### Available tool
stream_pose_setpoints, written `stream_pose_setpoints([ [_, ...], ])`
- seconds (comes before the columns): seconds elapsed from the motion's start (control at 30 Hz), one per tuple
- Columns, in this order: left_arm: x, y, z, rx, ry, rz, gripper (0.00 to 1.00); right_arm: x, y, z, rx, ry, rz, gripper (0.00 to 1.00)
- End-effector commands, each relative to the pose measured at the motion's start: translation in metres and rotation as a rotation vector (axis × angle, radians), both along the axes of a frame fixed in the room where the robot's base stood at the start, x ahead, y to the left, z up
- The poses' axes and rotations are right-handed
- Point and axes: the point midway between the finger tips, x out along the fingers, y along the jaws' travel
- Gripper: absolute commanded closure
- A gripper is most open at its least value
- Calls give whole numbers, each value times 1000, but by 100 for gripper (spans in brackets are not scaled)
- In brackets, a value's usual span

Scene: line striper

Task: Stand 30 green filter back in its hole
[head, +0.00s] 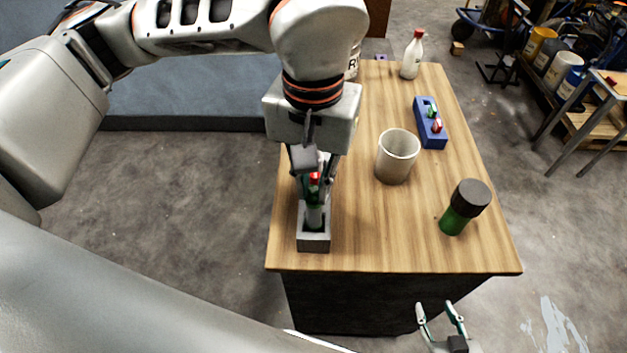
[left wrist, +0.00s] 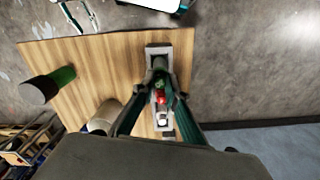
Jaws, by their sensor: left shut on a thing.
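The grey holder block (head: 314,243) lies near the front left of the wooden table. My left gripper (head: 315,192) reaches down over it and is shut on the green filter (head: 314,215), a slim grey and green piece at the block's front part. In the left wrist view the green filter (left wrist: 160,67) lies between the fingertips, over the block (left wrist: 159,48). A red-topped piece (head: 314,178) shows just behind it. Whether the filter's lower end is inside a hole is hidden. My right gripper (head: 441,320) is open and empty, off the table's front edge.
A blue block (head: 430,124) with green and red pieces and a red-capped white bottle (head: 412,55) are farther back. The front middle is clear.

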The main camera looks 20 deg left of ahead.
Motion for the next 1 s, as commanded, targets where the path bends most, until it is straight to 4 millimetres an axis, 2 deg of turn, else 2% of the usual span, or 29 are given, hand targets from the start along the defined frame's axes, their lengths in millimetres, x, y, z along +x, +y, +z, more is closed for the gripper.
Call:
stream_pose_setpoints([
  [0.37,0,0,-1,0,0,0,100,0,0,-1,0,1,0,60],
  [1.0,0,0,-13,0,0,0,100,-4,0,-16,0,12,0,60],
])
